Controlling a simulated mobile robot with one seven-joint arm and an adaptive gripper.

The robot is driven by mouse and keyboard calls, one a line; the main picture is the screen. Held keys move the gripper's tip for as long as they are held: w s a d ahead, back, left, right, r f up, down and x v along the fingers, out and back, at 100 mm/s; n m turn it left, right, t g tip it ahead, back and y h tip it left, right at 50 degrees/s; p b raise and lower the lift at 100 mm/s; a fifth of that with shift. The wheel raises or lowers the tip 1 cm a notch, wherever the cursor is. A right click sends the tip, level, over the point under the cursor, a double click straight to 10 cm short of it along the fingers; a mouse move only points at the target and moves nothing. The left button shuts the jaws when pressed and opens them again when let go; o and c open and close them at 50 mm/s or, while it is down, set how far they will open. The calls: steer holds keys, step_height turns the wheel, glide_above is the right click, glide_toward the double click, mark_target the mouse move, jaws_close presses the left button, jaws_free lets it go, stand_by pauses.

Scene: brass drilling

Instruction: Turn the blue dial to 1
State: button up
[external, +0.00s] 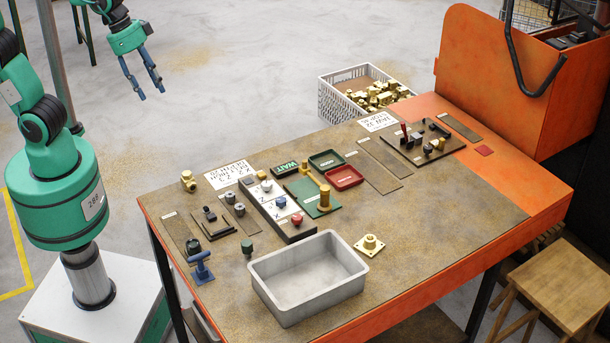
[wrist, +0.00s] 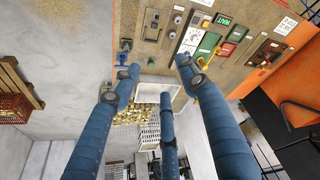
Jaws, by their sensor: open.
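The blue dial (external: 280,203) sits on a white-faced control panel (external: 269,214) in the middle of the bench, between a pale grey knob (external: 267,186) and a red knob (external: 297,219). Its pointer setting is too small to read. My gripper (external: 152,94) hangs well away from the panel, over the floor beyond the bench's left side in the external view. Its blue fingers are spread and hold nothing. The wrist view shows the spread fingers (wrist: 156,75) and the distant bench; the dial cannot be made out clearly there.
A grey tray (external: 308,277) stands in front of the panel. A blue stand (external: 201,268) and a dark green knob (external: 247,247) are to its left, a brass flanged part (external: 369,245) to its right. Green and red trays (external: 343,177) lie behind. The air between gripper and bench looks clear.

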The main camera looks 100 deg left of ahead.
steer(key=w+a+f+n+g, duration=0.1)
steer(key=w+f+n, duration=0.1)
steer(key=w, duration=0.9)
steer(key=n+g+p, duration=0.2)
steer(key=n+g, duration=0.1)
steer(key=n, duration=0.2)
glide_above(282, 199)
step_height(282, 199, down, 23)
steer(key=shift+r, duration=0.1)
steer(key=shift+b, duration=0.3)
step_height(282, 199, down, 14)
steer(key=shift+r+b, duration=0.1)
steer(key=shift+b, duration=0.65)
jaws_close()
